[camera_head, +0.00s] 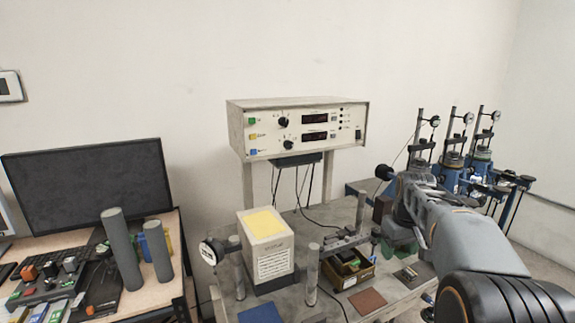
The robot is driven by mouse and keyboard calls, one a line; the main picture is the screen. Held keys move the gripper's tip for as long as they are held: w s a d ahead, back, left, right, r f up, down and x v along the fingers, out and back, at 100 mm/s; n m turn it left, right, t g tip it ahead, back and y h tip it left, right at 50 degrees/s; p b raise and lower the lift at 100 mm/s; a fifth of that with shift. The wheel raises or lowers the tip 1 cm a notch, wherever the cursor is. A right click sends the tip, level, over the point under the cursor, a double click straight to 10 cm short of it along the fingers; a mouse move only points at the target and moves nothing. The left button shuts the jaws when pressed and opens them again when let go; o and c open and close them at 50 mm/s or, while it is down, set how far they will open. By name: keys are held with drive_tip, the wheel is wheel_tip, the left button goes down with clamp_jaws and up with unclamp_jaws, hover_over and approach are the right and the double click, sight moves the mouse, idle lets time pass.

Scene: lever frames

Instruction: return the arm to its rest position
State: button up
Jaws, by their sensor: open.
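My arm comes in from the lower right corner and reaches up and left over the grey workbench (338,215). My gripper (398,196) is at its far end, above the bench's right side. It is open, and I see nothing held in it. Its fingertips are small and partly hidden by the wrist. A black round knob (384,172) shows just left of the gripper; I cannot tell whether they touch.
A monitor (88,185) is left; blue lever stands (452,170) are right.

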drive_tip(key=s+a+f+m+t, duration=0.1)
drive_tip(key=s+a, duration=0.4)
drive_tip(key=s, duration=0.5)
drive_tip(key=s+a+f+m+t, duration=0.1)
drive_tip(key=s+a+f, duration=0.3)
drive_tip(key=s, duration=0.5)
drive_tip(key=shift+s+a+f+t, duration=0.15)
drive_tip(key=shift+s+a+t, duration=0.35)
drive_tip(key=shift+a, duration=0.7)
drive_tip(key=shift+w, duration=0.15)
